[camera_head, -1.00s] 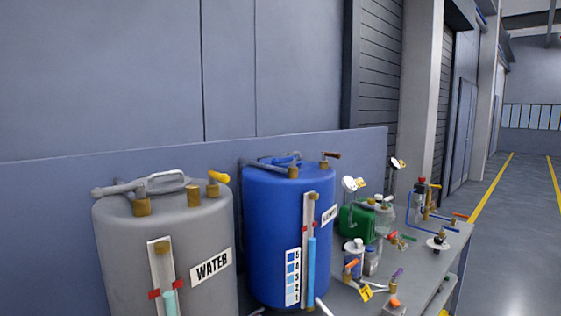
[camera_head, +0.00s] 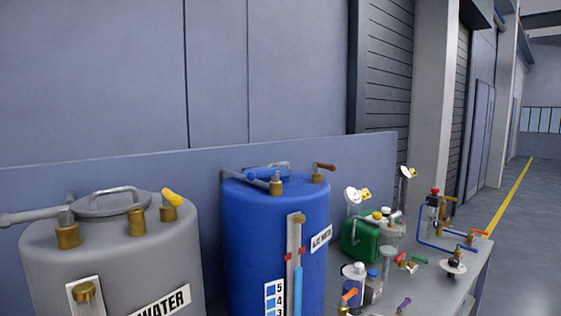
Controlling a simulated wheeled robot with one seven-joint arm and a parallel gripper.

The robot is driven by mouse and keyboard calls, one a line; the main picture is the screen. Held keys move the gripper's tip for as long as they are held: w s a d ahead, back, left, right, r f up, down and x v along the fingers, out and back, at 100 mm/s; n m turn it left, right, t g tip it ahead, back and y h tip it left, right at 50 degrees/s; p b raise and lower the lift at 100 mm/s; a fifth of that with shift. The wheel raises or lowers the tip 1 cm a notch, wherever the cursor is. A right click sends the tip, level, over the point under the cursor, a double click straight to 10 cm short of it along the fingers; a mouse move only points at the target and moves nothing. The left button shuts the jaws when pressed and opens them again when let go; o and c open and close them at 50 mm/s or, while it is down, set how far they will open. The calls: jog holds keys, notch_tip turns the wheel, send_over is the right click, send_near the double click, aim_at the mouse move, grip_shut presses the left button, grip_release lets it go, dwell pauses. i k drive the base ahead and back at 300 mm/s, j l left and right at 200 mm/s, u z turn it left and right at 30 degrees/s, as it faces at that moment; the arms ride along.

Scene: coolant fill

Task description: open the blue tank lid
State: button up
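The blue tank (camera_head: 255,235) stands in the middle of the head view, with a white label, a numbered scale and a sight tube on its front. Its blue lid (camera_head: 268,174) lies on top, seen nearly edge-on, with a grey curved handle (camera_head: 281,165). The lid appears to be down. Brass fittings (camera_head: 276,185) stand at the front of the tank top, one on the right with a brown handle (camera_head: 324,166). A grey pipe (camera_head: 238,175) runs at the left of the top. My gripper is not in view.
A grey WATER tank (camera_head: 110,255) stands close on the left, with a round lid and a yellow-handled valve (camera_head: 171,198). To the right, a green can (camera_head: 359,240), bottles and valves crowd the grey bench. Open floor (camera_head: 510,270) lies far right.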

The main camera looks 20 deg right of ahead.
aim_at(285, 173)
jog(key=i+l+u, duration=0.1)
jog(key=l, duration=0.3)
jog(key=i+l+u, duration=0.1)
jog(key=i+l, duration=0.15)
jog(key=l, duration=0.15)
jog(key=i+l+u, duration=0.1)
jog(key=l, duration=0.3)
jog(key=i+l, duration=0.15)
jog(key=l, duration=0.3)
jog(key=i+l+u, duration=0.15)
jog(key=l, duration=0.3)
jog(key=i+l+u, duration=0.1)
jog(key=l, duration=0.3)
